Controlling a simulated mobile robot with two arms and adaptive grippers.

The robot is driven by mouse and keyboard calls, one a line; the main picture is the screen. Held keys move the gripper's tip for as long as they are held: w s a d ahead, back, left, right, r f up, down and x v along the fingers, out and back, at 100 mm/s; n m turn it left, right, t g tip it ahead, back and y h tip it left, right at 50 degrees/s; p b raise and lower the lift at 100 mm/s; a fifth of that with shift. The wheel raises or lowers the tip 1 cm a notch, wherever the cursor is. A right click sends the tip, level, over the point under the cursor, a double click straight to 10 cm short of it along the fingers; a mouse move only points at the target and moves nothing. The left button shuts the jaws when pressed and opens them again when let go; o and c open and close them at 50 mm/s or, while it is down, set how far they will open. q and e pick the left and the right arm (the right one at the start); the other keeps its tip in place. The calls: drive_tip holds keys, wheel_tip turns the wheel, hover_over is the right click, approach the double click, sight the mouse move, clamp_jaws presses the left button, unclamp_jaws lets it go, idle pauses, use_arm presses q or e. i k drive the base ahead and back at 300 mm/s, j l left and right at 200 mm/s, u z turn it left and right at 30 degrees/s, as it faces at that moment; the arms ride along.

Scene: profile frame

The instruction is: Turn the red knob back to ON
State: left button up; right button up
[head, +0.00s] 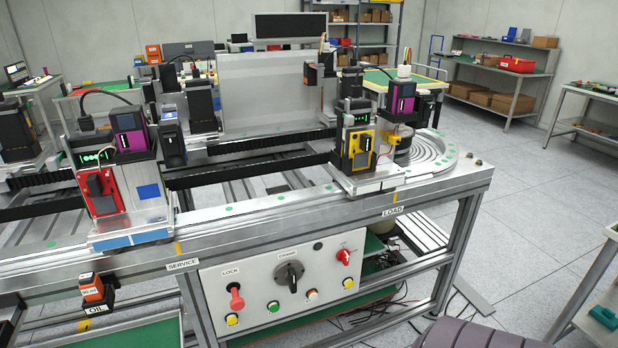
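A red knob (344,257) sits at the upper right of the pale control panel (262,311) on the front of the machine frame. Small marks surround it, too small to read, so I cannot tell which position it points to. A large black rotary switch (290,276) is left of it, at the panel's middle. A red mushroom-shaped part (237,298) sits at the panel's left under a LOCK label. Neither of my grippers can be made out in this view, and nothing touches the red knob.
The machine's metal rail (250,212) runs above the panel, with LOAD and SERVICE labels. An orange bottle (90,289) stands in an OIL holder at left. Open floor (530,200) lies to the right.

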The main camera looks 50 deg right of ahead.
sight(342, 255)
drive_tip(key=l+z, duration=0.15)
drive_tip(key=z, duration=1.35)
